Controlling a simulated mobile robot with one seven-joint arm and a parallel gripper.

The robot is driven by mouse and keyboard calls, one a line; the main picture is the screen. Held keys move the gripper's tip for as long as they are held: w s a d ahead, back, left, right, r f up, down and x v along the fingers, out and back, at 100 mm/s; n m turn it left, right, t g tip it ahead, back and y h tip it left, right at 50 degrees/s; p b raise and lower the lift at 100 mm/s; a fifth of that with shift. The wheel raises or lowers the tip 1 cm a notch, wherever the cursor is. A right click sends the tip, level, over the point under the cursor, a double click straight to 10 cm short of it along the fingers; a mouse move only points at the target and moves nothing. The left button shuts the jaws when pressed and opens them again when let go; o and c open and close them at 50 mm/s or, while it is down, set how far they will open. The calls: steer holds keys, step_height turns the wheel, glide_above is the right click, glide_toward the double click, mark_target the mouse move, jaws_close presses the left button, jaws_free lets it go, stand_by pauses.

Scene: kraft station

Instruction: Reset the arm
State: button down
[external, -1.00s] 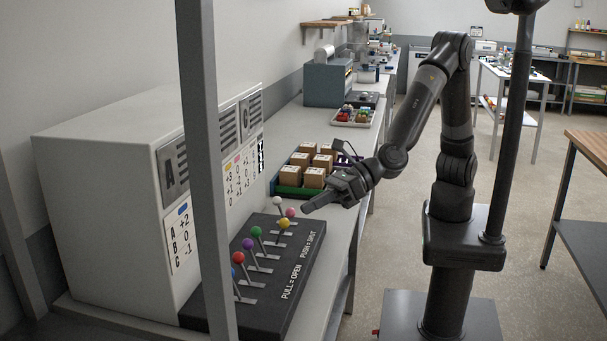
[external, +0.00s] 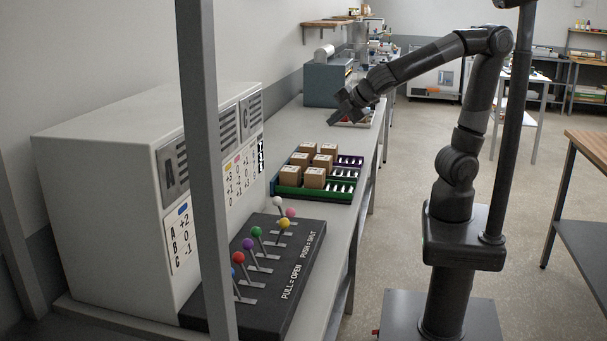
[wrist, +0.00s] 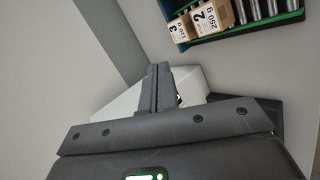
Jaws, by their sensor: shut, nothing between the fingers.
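My gripper (external: 338,118) is raised above the bench in the external view, beyond the rack of boxes and near the far tray. In the wrist view my gripper (wrist: 162,72) has its two fingers together, with nothing between them. My arm is bent at a high elbow and reaches left from its column. The lever panel (external: 312,262) with its several coloured knobs is well clear of the gripper.
Several small cartons (external: 314,178) stand in a green and purple roller rack (external: 343,187); some also show in the wrist view (wrist: 204,17). A white cabinet (external: 100,180) stands at left. A grey post (external: 206,150) crosses the foreground. Open floor lies right of the bench.

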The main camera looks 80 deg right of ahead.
steer(key=s+d+f+m+g+y, duration=0.1)
steer(key=s+d+m, duration=0.3)
steer(key=s+m, duration=0.3)
steer(key=s+d+f+m+g+y, duration=0.2)
steer(key=s+d+m, duration=0.2)
steer(key=s+m, duration=0.3)
steer(key=shift+s+d, duration=0.2)
steer(key=shift+s, duration=1.05)
